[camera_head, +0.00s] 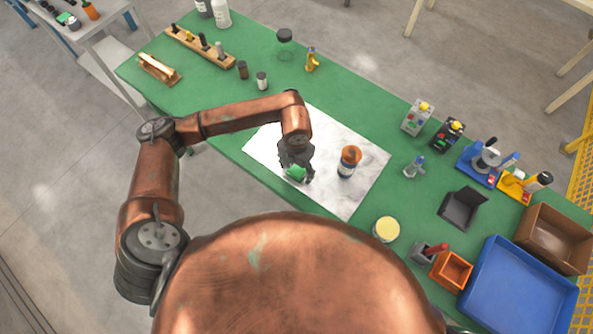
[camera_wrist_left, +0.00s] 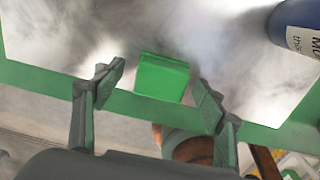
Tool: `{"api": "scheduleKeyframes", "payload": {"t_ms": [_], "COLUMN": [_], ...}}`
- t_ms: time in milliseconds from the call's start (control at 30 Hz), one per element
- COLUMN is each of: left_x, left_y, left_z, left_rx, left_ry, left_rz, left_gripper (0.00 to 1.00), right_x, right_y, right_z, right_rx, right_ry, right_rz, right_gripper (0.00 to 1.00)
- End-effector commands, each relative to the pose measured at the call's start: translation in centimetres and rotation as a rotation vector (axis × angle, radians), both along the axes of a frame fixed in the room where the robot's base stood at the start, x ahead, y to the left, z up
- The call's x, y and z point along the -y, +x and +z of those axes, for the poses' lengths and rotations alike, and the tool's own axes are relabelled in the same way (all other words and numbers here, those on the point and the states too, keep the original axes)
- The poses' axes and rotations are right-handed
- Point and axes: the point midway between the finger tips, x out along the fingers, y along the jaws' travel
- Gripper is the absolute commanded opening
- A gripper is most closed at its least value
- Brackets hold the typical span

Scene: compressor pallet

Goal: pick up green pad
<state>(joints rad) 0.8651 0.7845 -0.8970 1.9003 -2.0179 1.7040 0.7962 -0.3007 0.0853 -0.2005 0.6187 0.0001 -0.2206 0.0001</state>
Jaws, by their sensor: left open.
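The green pad (camera_head: 296,173) is a small green block on the white marbled sheet on the green bench. In the wrist view the green pad (camera_wrist_left: 162,77) lies between the two fingers, a little beyond their tips, with a gap on each side. My left gripper (camera_head: 298,172) is above it in the head view, and its fingers partly hide the pad. In the wrist view my left gripper (camera_wrist_left: 160,85) is open and empty. I cannot tell how high the fingers are above the sheet. My right gripper is not in view.
A blue and orange bottle (camera_head: 348,162) stands on the white sheet (camera_head: 345,200), right of the gripper. A yellow-topped round tin (camera_head: 386,229) and an orange box (camera_head: 451,271) stand farther right. A large blue tray (camera_head: 518,290) is at the right end.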

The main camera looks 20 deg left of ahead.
Motion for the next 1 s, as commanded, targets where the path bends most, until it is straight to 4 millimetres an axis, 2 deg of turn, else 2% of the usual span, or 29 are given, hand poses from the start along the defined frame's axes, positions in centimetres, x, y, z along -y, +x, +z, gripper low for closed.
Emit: {"api": "scheduleKeyframes", "payload": {"t_ms": [100,233,600,867,1000], "left_x": [0.1,0.2,0.2,0.2,0.2], "left_y": [0.1,0.1,0.1,0.1,0.1], "left_z": [-0.3,-0.2,-0.2,-0.2,-0.2], "left_rx": [0.002,0.002,0.002,0.002,0.002], "left_ry": [-0.002,-0.002,-0.002,-0.002,-0.002], "left_rz": [-0.002,-0.003,-0.004,-0.004,-0.004], "left_gripper": [0.65,0.65,0.39,0.21,0.20], "right_x": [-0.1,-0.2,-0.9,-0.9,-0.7], "right_y": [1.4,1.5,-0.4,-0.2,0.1], "right_z": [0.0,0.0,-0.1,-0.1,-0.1], "right_rx": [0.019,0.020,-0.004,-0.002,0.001], "right_ry": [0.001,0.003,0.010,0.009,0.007], "right_rz": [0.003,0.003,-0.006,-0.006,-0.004], "right_gripper": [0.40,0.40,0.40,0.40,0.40]}}
